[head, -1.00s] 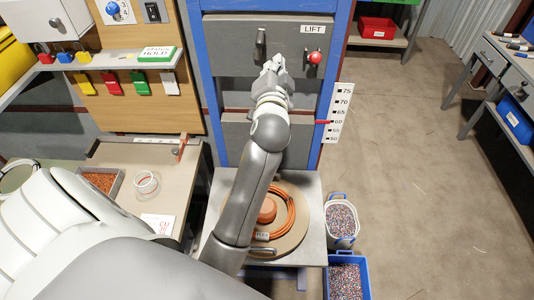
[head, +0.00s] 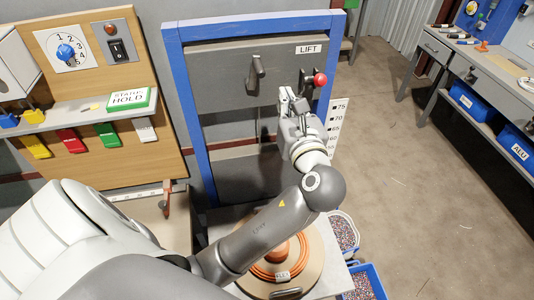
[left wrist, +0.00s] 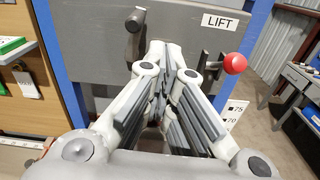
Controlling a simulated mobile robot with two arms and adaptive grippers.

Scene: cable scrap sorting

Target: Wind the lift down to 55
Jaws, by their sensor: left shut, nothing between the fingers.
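The lift panel (head: 215,70) is grey in a blue frame, with a LIFT sign (head: 310,49). A red ball knob (head: 320,80) on a dark lever sits at its right; the knob also shows in the left wrist view (left wrist: 235,63). A grey handle (head: 256,72) sits further left. My left gripper (head: 288,93) is shut and empty, in front of the panel between handle and knob, left of the knob and apart from it. The white scale (head: 328,135) shows 75, 70 and 65; its lower part is partly covered by my arm and I see no red pointer. My right gripper is out of view.
A turntable with an orange cable coil (head: 262,272) stands below my left arm. Bins of granules (head: 345,230) stand right of it. A status HOLD sign (head: 128,99) is on the left shelf (head: 85,119). The floor at right is clear.

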